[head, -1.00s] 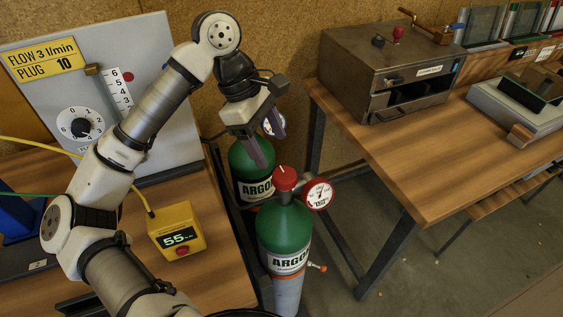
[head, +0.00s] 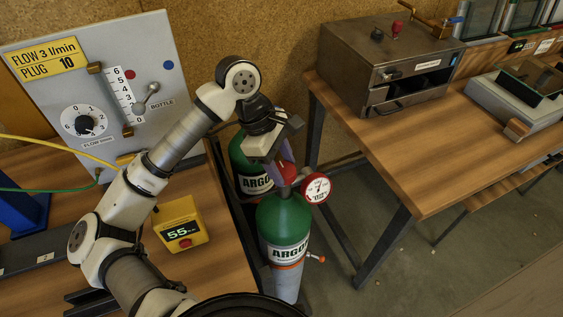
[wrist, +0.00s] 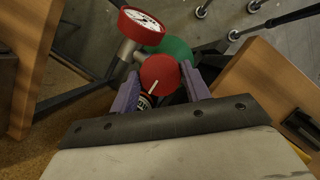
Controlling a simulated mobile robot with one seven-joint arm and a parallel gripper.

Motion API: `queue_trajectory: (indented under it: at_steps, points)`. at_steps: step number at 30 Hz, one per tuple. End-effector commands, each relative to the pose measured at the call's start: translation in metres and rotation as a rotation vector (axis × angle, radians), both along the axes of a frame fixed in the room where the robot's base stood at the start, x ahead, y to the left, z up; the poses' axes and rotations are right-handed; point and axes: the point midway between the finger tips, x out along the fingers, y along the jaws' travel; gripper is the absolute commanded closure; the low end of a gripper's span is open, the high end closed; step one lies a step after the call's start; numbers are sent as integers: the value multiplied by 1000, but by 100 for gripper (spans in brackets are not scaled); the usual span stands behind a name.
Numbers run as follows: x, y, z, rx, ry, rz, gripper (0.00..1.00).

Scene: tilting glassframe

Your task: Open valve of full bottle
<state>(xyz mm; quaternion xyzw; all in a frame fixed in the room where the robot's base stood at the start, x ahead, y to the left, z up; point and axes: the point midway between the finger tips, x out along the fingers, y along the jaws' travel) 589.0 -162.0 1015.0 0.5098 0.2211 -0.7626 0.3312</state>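The front green argon bottle (head: 283,218) stands on the floor between the two tables, with a red valve knob (head: 289,172) on top and a red-rimmed gauge (head: 316,187) at its side. In the wrist view the knob (wrist: 160,73) shows a white line, with the gauge (wrist: 143,25) just beyond it. My gripper (wrist: 160,78) is open, its purple fingers on either side of the knob, with a small gap showing on the left. A second argon bottle (head: 248,168) stands behind, its top hidden by my arm. I cannot read the gauge needle.
A metal oven (head: 385,65) sits on the right table (head: 425,150), whose edge is close to the bottles.

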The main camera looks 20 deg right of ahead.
Motion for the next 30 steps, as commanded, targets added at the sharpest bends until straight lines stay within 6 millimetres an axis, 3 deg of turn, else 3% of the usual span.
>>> queue_trajectory:
  at_steps: [1,5,17,30]
  points:
    - [0,0,0,0,0,0,60]
    - [0,0,0,0,0,0,76]
    - [0,1,-6,0,-2,77,76]
    - [-2,2,-9,0,-7,410,76]
